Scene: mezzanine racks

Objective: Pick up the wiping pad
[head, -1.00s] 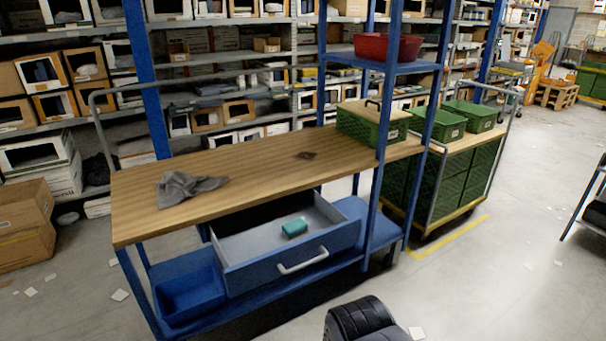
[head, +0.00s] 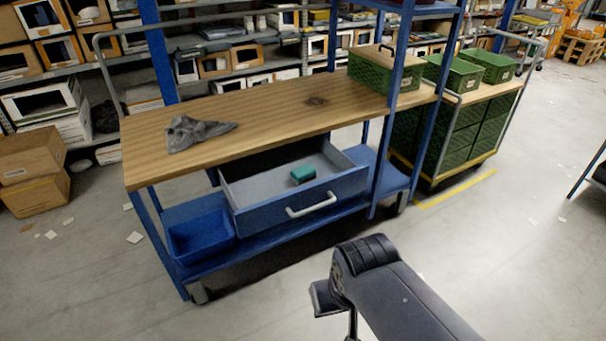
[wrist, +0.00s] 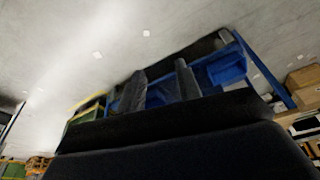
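The wiping pad looks to be the small teal block (head: 303,174) lying inside the open drawer (head: 313,207) under the wooden bench top. My arm reaches into the lower part of the head view, in front of the drawer and well short of it. In the wrist view the two dark fingers of my gripper (wrist: 159,68) stand apart with nothing seen between them. The pad cannot be made out in the wrist view.
A grey cloth (head: 196,133) lies on the bench top (head: 260,112). A blue bin (head: 202,236) sits on the lower shelf left of the drawer. Blue uprights and a cart with green crates (head: 455,75) stand right. Floor in front is clear.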

